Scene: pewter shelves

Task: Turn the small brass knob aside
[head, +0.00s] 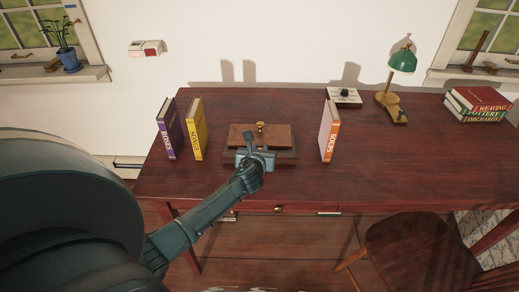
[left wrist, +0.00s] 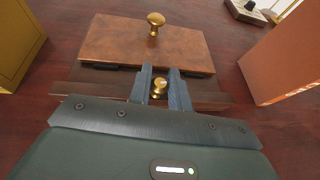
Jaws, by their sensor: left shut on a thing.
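A wooden box (head: 287,157) with a brown lid (head: 275,131) sits on the desk; the lid also shows in the left wrist view (left wrist: 120,42). A brass knob (head: 260,126) stands on the lid, and it shows in the left wrist view (left wrist: 155,19). The small brass knob (left wrist: 160,86) is at the box's near side, between my left gripper's fingers (left wrist: 161,80). My left gripper (head: 250,143) is shut on this small knob. In the head view the gripper hides the small knob. My right gripper is not in view.
Purple (head: 169,129) and yellow (head: 196,128) books stand left of the box. An orange book (head: 329,131) stands on its right. A green lamp (head: 402,62), a small white box with a dark knob (head: 344,96) and stacked books (head: 478,104) are farther right. A chair (head: 415,250) stands in front.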

